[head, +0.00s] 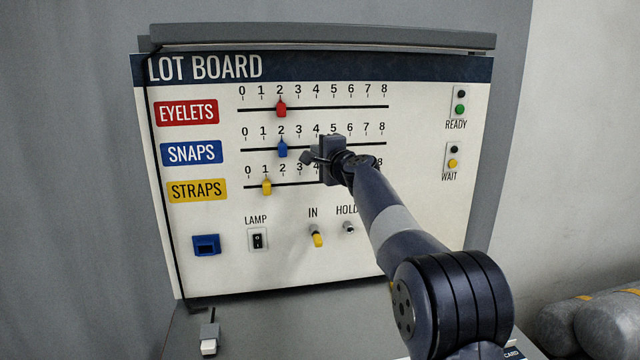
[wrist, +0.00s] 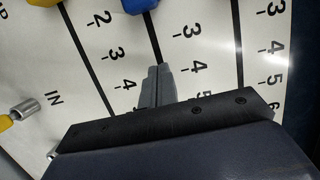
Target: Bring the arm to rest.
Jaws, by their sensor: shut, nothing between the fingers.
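My gripper (head: 306,158) is shut and empty in front of the white lot board (head: 290,270), to the right of the blue SNAPS slider (head: 282,149). In the wrist view its closed fingers (wrist: 158,72) point along the SNAPS slot, apart from the blue knob (wrist: 140,5). I cannot tell how far the fingertips are from the board face. My arm reaches in from the lower right and hides part of the STRAPS scale. The red EYELETS slider (head: 281,109) is at 2, the blue one at 2, the yellow STRAPS slider (head: 266,187) at about 1.
Low on the board are a blue socket (head: 206,245), a LAMP switch (head: 258,239), a yellow-tipped IN lever (head: 317,237) and a HOLD lever (head: 348,227). A black cable runs down the left edge. Grey cylinders (head: 605,322) lie at lower right.

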